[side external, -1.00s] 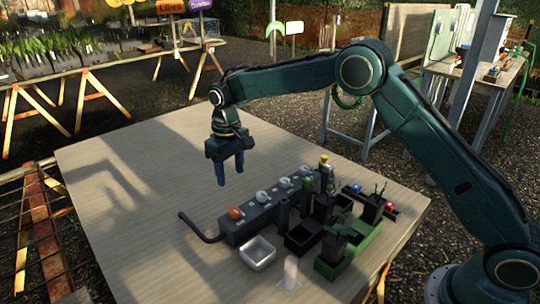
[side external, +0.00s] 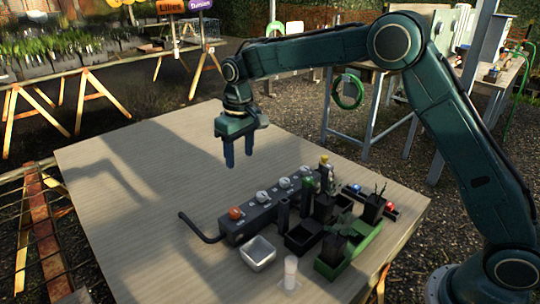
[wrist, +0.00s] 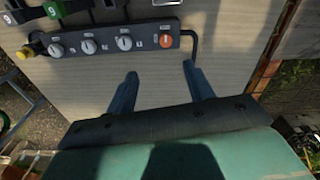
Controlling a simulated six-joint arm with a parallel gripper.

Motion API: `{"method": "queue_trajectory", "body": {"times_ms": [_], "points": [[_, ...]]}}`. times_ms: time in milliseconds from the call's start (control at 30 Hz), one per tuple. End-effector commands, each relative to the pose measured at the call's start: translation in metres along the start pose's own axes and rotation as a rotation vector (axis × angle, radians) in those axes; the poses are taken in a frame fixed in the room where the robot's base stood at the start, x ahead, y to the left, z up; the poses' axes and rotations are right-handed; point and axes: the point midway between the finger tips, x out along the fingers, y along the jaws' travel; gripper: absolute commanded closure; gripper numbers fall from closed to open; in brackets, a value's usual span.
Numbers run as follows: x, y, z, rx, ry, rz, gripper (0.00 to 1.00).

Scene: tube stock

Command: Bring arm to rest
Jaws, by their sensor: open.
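My gripper (side external: 239,152) is open and empty in the side view, with its fingers pointing down well above the wooden table (side external: 130,190). It hangs behind and above the dark control box (side external: 247,221). In the wrist view its two blue fingers (wrist: 161,95) are spread apart with bare table between them. The control box, with white knobs and an orange knob, lies just beyond the fingertips in that view (wrist: 105,40). My arm is bent, its elbow high on the right.
A small white tray (side external: 258,254), a clear tube (side external: 290,272), a green tray (side external: 330,270) and dark bins with black pots stand at the table's front right. A black bent pipe (side external: 198,230) leaves the box. The table's left half is clear.

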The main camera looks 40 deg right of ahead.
Motion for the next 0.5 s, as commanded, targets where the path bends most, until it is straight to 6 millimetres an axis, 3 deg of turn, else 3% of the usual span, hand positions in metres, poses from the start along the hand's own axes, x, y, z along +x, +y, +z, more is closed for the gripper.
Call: {"method": "queue_trajectory", "body": {"times_ms": [200,500], "points": [[-0.050,0.012,0.034,0.020,0.055,0.001,0.48],[-0.102,0.025,0.090,0.045,0.127,0.004,0.48]]}}
